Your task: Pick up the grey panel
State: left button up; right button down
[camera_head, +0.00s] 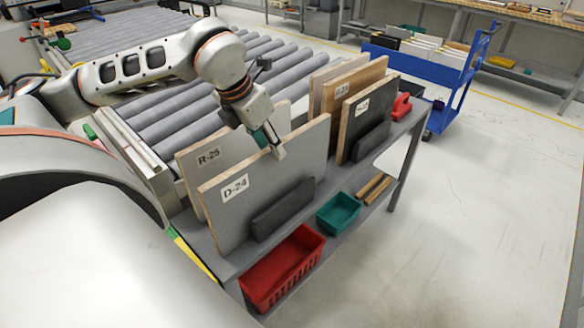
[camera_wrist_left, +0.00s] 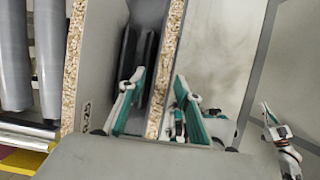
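The grey panel labelled D-24 (camera_head: 280,165) stands upright at the front of the rack, against a dark support block (camera_head: 283,208). My left gripper (camera_head: 273,147) is at its top edge, pointing down. In the left wrist view, the two teal-padded fingers (camera_wrist_left: 158,82) are apart, one on each side of the panel's chipboard edge (camera_wrist_left: 167,70). A gap shows between the left finger and the edge; contact on the right is unclear. A teal and white gripper part at the right of that view looks like my right gripper (camera_wrist_left: 277,130); its opening cannot be made out.
Panel R-25 (camera_head: 222,150) stands close behind the grey panel. More panels (camera_head: 362,112) stand farther along the rack. A red basket (camera_head: 283,268) and a teal bin (camera_head: 339,212) are on the lower shelf. Roller conveyors (camera_head: 180,112) lie behind; open floor is at right.

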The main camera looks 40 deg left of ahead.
aim_at(276, 183)
pick_arm(q)
jog(key=shift+w+f, duration=0.2)
jog(key=x, duration=0.7)
jog(key=shift+w+d, duration=0.15)
grip_shut()
jog(key=shift+w+r, duration=0.1)
jog(key=shift+r, duration=0.05)
